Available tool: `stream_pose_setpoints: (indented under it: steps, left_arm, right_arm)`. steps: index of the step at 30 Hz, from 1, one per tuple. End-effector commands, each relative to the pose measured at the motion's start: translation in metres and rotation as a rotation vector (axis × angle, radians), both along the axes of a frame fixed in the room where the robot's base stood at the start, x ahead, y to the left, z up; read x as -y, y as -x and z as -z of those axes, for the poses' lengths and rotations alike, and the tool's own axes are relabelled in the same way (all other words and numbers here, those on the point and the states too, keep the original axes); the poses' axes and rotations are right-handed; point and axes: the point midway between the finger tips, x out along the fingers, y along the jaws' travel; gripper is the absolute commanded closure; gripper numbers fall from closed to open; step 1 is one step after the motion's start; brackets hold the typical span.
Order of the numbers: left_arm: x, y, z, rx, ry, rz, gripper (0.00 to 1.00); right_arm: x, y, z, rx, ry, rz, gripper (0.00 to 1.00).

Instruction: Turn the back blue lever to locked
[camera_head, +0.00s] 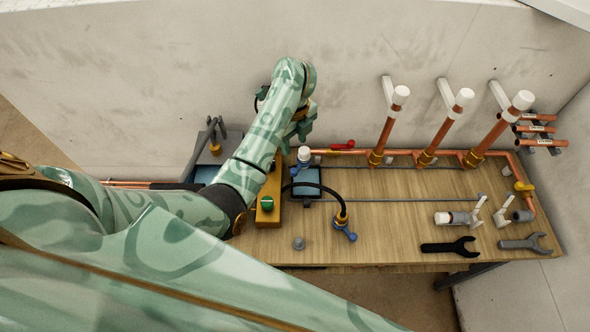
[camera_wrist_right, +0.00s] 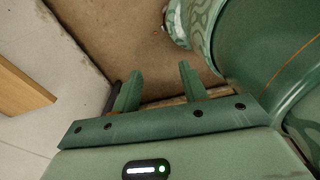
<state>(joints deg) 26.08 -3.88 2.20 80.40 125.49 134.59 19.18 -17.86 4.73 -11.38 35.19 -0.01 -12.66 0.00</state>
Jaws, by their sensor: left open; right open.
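The back blue lever (camera_head: 301,165) is a small blue part beside a white-capped fitting (camera_head: 304,153), at the back of the bench near the wall. My left gripper (camera_head: 299,134) is open just above and behind it in the head view. The gripper and wrist partly cover that area, and I cannot tell whether the fingers touch the lever. A second blue lever (camera_head: 345,233) is at the bench front, at the end of a black hose. My right gripper (camera_wrist_right: 160,88) is open and empty above bare floor in the right wrist view.
A red lever (camera_head: 343,145) lies right of the back blue one. A yellow block with a green knob (camera_head: 267,203) stands to the left. Upright copper pipes (camera_head: 388,130) line the back. Two wrenches (camera_head: 449,246) lie at front right; the middle bench is fairly clear.

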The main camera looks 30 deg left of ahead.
Motion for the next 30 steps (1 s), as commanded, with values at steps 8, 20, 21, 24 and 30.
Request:
stream_pose_setpoints:
  steps: [8,20,21,24,30]
  left_arm:
    - [-0.001,0.0,0.072,-0.002,-0.004,0.0,0.57]
    - [-0.001,0.0,0.125,0.0,-0.003,0.0,0.57]
    - [-0.001,0.0,0.126,0.001,-0.003,0.0,0.57]
    - [-0.001,0.0,0.127,0.001,-0.003,0.0,0.57]
    - [-0.001,0.0,0.126,0.002,-0.003,0.0,0.57]
  right_arm:
    - [-0.002,-0.009,0.067,0.009,-0.003,0.0,0.57]
    - [-0.005,-0.004,0.118,-0.003,-0.007,0.0,0.57]
    - [-0.005,-0.003,0.119,-0.003,-0.007,0.0,0.57]
    - [-0.005,-0.003,0.12,-0.005,-0.008,0.0,0.57]
    - [-0.005,-0.002,0.119,-0.007,-0.007,0.0,0.57]
